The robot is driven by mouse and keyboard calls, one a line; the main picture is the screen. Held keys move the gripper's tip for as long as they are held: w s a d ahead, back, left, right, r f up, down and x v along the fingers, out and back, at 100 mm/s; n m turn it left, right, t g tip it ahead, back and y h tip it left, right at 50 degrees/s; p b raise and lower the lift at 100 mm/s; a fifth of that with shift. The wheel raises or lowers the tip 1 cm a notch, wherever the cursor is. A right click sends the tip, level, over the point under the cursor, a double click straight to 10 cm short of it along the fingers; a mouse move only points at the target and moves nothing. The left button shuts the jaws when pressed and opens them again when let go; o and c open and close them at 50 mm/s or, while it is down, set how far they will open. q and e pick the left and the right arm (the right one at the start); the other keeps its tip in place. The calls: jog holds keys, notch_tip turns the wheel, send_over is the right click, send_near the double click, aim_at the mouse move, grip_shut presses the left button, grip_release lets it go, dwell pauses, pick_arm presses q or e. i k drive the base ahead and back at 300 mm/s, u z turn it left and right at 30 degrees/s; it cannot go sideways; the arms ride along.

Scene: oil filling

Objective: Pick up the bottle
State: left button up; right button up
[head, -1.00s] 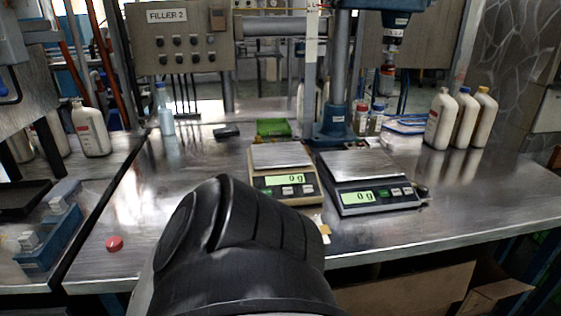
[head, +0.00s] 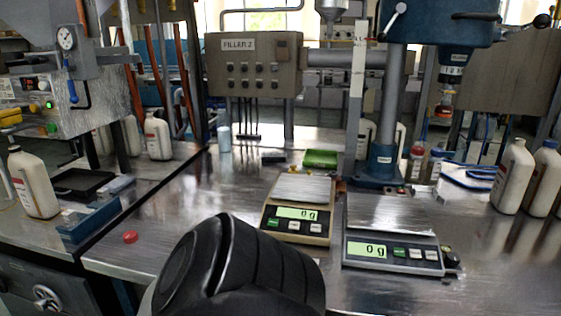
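Several white bottles with red labels stand about in the head view; I cannot tell which one the task means. One bottle (head: 33,183) stands at the far left on the left bench. Another bottle (head: 157,136) stands further back on that bench, with others partly hidden beside it. Two more stand at the right edge: an uncapped-looking bottle (head: 512,177) and a blue-capped bottle (head: 542,180). A black rounded part of my own arm fills the bottom middle. Neither gripper's fingers show in the view.
Two scales reading 0 g, a beige one (head: 297,212) and a grey one (head: 391,238), stand mid-table. A red cap (head: 130,237) and a blue tray (head: 90,220) lie at left. A blue drill-like stand (head: 383,160) rises behind the scales. Bare metal table lies left of the scales.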

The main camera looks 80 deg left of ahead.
aim_at(32, 181)
jog(key=u, duration=2.7)
